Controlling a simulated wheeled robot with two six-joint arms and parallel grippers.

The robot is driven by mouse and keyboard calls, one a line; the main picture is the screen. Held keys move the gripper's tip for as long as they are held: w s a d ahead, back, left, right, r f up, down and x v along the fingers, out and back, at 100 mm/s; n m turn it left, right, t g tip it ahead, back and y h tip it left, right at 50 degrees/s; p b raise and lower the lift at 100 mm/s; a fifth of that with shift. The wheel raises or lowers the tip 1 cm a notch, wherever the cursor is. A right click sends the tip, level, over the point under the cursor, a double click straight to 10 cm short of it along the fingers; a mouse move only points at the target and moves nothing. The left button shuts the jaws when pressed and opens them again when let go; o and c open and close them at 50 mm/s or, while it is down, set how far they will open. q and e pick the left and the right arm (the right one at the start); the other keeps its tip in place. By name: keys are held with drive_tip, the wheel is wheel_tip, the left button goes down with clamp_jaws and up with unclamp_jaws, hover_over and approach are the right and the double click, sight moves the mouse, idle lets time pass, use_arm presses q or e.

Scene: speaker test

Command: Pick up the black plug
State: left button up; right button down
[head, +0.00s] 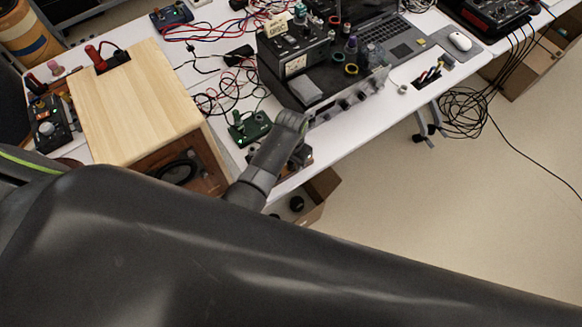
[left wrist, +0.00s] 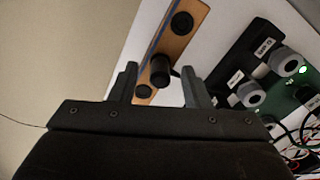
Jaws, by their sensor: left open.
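The black plug (left wrist: 160,69) shows in the left wrist view, standing on a wooden strip (left wrist: 172,45) that has a blue line and black round sockets. My left gripper (left wrist: 158,75) is open, with one finger on each side of the plug as seen in this view. I cannot tell whether the fingertips reach down beside it, and no contact shows. In the head view my left wrist reaches to the table's front edge, near a dark and brown item. The plug cannot be made out there, and the fingertips are mostly hidden. My right gripper is not in view.
In the left wrist view, a black box (left wrist: 242,62) with grey knobs lies right of the strip, beside a green board (left wrist: 290,98) and wires. In the head view, a wooden box (head: 130,105) stands left, electronics (head: 293,55) stand behind, and an open carton (head: 318,192) is below the table.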

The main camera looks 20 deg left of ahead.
use_arm(q)
drive_tip(key=shift+f, duration=0.35)
drive_tip(key=shift+r, duration=0.1)
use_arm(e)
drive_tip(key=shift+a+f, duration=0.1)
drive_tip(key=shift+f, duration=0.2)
use_arm(q)
clamp_jaws()
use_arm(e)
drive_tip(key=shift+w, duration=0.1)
